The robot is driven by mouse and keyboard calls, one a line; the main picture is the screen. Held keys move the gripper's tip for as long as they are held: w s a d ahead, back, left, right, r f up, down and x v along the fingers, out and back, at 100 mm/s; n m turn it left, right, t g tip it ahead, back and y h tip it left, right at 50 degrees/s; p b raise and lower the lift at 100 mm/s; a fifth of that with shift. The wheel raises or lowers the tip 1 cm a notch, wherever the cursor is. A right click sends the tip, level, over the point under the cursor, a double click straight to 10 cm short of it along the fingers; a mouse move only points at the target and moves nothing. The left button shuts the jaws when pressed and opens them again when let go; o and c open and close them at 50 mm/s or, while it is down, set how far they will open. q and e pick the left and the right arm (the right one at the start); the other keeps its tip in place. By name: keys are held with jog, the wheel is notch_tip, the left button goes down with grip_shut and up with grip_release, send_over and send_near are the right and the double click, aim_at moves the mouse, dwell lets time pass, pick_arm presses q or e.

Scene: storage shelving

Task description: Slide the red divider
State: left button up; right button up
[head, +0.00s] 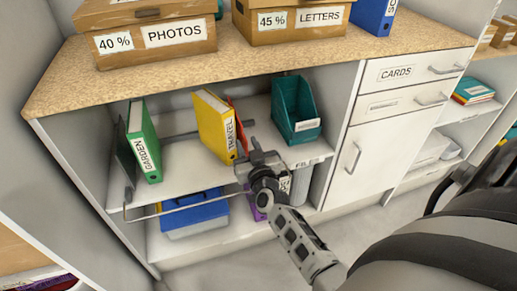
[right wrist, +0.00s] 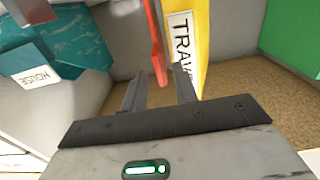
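The red divider (head: 238,121) stands on the middle shelf of the open cabinet, beside the yellow TRAVEL binder (head: 214,124). In the head view it is partly hidden by the binder. In the right wrist view the red divider (right wrist: 153,42) shows as a thin edge next to the yellow binder (right wrist: 190,38). My right gripper (head: 258,150) reaches in at the shelf front. Its fingers (right wrist: 160,82) are apart, and the divider's end shows between them in the picture; I cannot tell whether they touch it. My left gripper is not in view.
A teal file holder (head: 293,112) stands right of the divider, and a green GARDEN binder (head: 143,142) at the left. A metal rail (head: 180,208) runs along the shelf front. Boxes (head: 150,33) sit on the worktop. The shelf between the green and yellow binders is clear.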

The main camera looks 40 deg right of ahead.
jog(key=p+v, duration=0.4)
jog(key=v, duration=0.9)
jog(key=shift+s+p, duration=0.3)
jog(key=shift+s, duration=0.05)
jog(key=shift+a+r, duration=0.1)
jog(key=shift+a, duration=0.05)
